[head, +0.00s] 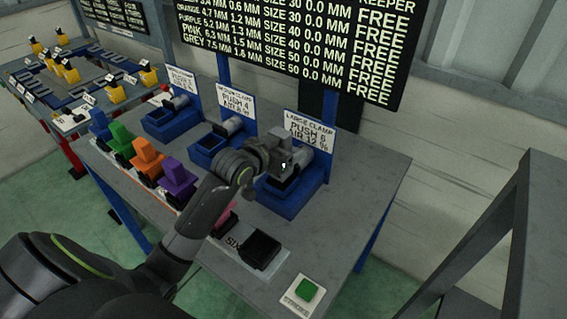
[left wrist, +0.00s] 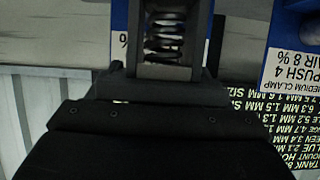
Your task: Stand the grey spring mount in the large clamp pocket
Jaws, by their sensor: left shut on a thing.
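My left gripper (head: 281,158) is shut on the grey spring mount (head: 283,138), above the large clamp. The mount's coil spring (left wrist: 166,32) shows upright between the fingers in the left wrist view. The large clamp (head: 285,205) is a blue box with a dark pocket, in front of the sign reading "LARGE CLAMP, PUSH 6, AIR 12 %" (head: 309,131). The gripper and mount hide part of the pocket. I cannot tell whether the mount touches the clamp. My right gripper is not in view.
Blue (head: 100,124), green (head: 121,137), orange (head: 147,157) and purple (head: 178,180) mounts and a partly hidden pink one line the bench's left side. A black holder (head: 260,249) and green button (head: 306,290) are in front. The medium clamp (head: 208,150) stands to the left.

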